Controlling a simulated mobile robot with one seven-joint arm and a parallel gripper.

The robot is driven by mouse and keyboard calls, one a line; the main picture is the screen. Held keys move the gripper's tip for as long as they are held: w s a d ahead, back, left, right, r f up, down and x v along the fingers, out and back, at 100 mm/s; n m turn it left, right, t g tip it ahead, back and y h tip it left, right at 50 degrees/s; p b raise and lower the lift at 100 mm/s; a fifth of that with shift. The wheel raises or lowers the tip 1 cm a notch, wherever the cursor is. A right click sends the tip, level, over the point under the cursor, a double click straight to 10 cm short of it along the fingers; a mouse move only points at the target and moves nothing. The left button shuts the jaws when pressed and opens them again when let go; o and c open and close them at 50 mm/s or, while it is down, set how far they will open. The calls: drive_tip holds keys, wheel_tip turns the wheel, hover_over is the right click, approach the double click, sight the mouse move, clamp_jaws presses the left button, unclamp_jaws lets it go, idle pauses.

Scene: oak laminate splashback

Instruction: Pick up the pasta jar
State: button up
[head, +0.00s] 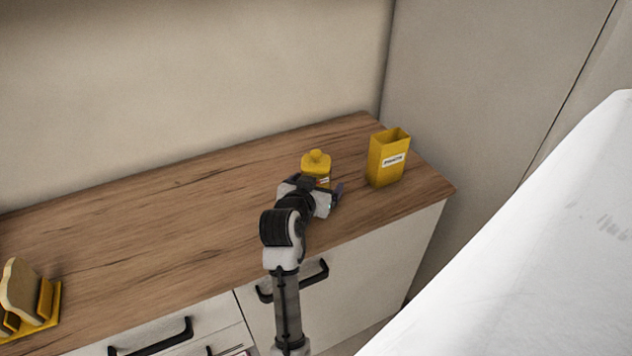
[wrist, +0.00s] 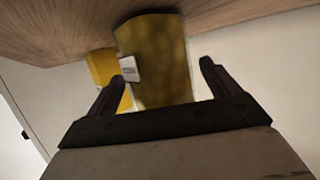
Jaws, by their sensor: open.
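A yellow jar with a knobbed lid (head: 316,163), which I take for the pasta jar, stands upright on the wooden counter; its label is too small to read. It also shows large in the wrist view (wrist: 158,50), with a pale label on its left side. My gripper (head: 318,188) is open at the jar's near side and hides its lower part in the head view. In the wrist view my gripper (wrist: 162,72) has a finger on either side of the jar's near part. I cannot tell whether either finger touches it.
A yellow open-topped box (head: 387,160) with a white label stands right of the jar, near the counter's right end; it also shows in the wrist view (wrist: 102,66). A yellow rack with bread-like slices (head: 28,295) is at far left. The middle counter (head: 170,220) is clear.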

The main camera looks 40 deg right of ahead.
drive_tip(key=c, duration=1.2)
drive_tip(key=shift+c, duration=0.2)
drive_tip(key=shift+r, duration=0.15)
